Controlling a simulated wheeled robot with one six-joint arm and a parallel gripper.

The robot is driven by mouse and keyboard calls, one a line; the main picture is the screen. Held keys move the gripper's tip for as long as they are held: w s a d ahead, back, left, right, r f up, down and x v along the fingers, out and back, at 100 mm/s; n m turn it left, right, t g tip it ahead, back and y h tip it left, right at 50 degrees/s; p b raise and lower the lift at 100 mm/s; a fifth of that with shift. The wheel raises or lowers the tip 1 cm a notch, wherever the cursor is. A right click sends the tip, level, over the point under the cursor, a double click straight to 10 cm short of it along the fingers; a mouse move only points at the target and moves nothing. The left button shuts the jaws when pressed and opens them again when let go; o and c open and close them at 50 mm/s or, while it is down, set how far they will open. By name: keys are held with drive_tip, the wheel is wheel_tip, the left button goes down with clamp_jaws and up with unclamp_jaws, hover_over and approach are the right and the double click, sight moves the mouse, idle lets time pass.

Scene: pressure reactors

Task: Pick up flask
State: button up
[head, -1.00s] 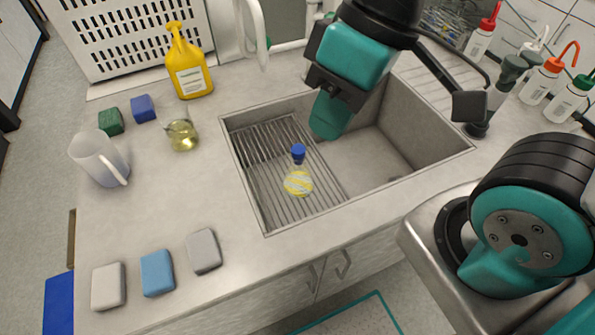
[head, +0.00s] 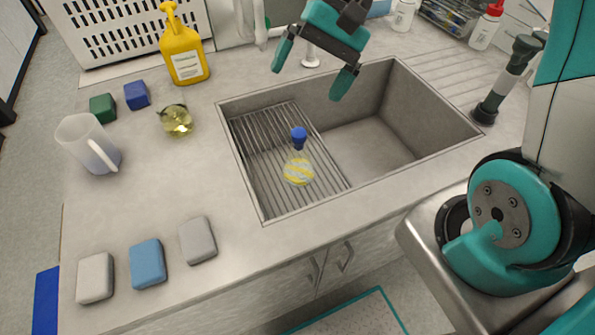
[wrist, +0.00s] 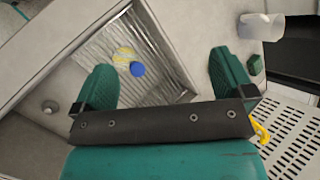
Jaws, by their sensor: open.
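The flask (head: 298,172) is a small clear vessel with yellow bands and a blue cap. It stands upright on the ribbed rack (head: 262,132) in the left part of the sink. In the wrist view the flask's blue cap (wrist: 138,69) shows between my finger tips, beyond them. My gripper (head: 312,74) is open and empty, above the back edge of the sink, apart from the flask. Its two teal fingers also show in the wrist view (wrist: 165,78).
The sink's right basin (head: 365,140) is empty. A beaker of yellow liquid (head: 177,121), a jug (head: 90,145) and a yellow bottle (head: 184,52) stand left of the sink. Several sponges lie on the counter. A dark-topped upright fixture (head: 505,82) stands at the sink's right.

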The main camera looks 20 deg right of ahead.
drive_tip(key=w+d+f+m+y+b, duration=0.2)
drive_tip(key=w+d+f+m, duration=0.15)
drive_tip(key=d+f, duration=0.2)
drive_tip(key=w+d+f+m+y+b, duration=0.1)
drive_tip(key=w+d+f+m+y, duration=0.1)
drive_tip(key=d+f+m, duration=0.4)
drive_tip(key=m+t+y, duration=0.1)
drive_tip(key=m+y, duration=0.1)
drive_tip(key=m, duration=0.2)
approach(299, 159)
drive_tip(key=a+f, duration=0.1)
drive_tip(key=w+a+f, duration=0.1)
drive_tip(key=f, duration=0.1)
drive_tip(key=a+f, duration=0.1)
drive_tip(key=f, duration=0.1)
drive_tip(key=shift+w+a+p, duration=0.2)
drive_tip(key=shift+w+p, duration=0.05)
drive_tip(key=shift+p, duration=0.15)
drive_tip(key=p+x, duration=0.1)
drive_tip(key=x, duration=0.3)
drive_tip(key=shift+a+r+p, duration=0.15)
drive_tip(key=shift+a+p, duration=0.05)
drive_tip(key=shift+p, duration=0.2)
drive_tip(key=shift+a+f, duration=0.3)
drive_tip(key=shift+a, duration=0.15)
drive_tip(key=c, duration=1.1)
drive_tip(key=shift+r, duration=0.15)
